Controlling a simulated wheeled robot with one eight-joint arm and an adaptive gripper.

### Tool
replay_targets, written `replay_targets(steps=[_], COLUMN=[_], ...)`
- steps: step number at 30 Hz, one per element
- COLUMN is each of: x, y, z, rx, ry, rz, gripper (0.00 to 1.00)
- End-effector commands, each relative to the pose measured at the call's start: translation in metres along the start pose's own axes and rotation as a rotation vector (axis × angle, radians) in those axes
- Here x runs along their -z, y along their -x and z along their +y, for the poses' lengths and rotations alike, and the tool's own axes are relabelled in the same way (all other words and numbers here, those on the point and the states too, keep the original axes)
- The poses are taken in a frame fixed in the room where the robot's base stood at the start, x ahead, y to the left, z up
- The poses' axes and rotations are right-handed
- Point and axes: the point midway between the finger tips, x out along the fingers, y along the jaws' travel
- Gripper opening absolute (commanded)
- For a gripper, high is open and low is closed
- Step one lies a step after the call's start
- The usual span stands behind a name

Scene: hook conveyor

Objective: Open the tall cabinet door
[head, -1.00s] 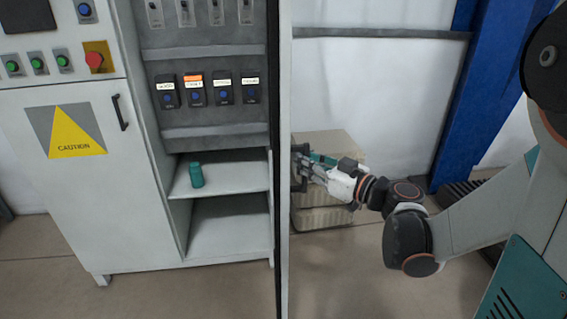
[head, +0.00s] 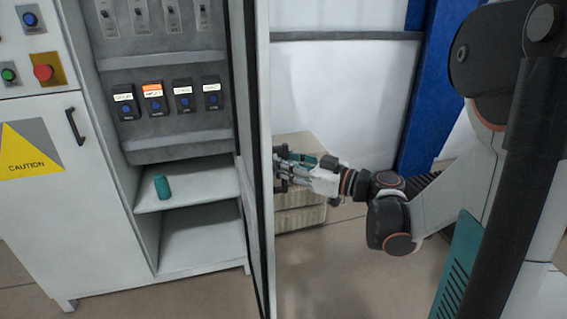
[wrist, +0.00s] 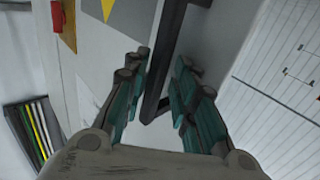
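The tall cabinet door (head: 262,110) stands swung open and is seen nearly edge-on in the head view. Behind it to the left is the tall cabinet's open interior (head: 180,62), with switches and shelves. My gripper (head: 279,165) is at the right face of the door, about mid-height. In the wrist view my gripper (wrist: 160,95) has its teal-padded fingers apart. A dark bar (wrist: 164,65), looking like the door handle, lies between or just beyond them, with no clear contact on both sides. The head view hides the handle.
A teal cylinder (head: 162,187) stands on the cabinet's upper shelf. A lower cabinet with a caution sign (head: 28,150) and red button (head: 43,72) adjoins on the left. Stacked boxes (head: 300,216) and a blue post (head: 421,100) are behind my arm. Floor in front is clear.

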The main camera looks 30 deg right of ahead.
Motion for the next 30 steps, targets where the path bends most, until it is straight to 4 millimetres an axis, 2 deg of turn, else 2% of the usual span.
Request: replay_targets(steps=[10,14,17,30], x=[0.001,0.002,0.002,0.001], y=[0.0,0.007,0.019,0.098], z=[0.002,0.003,0.003,0.003], rx=[-0.003,-0.006,-0.008,-0.008], ry=[-0.001,-0.001,-0.001,-0.001], rz=[0.003,0.003,0.003,0.002], gripper=[0.32,0.32,0.32,0.32])
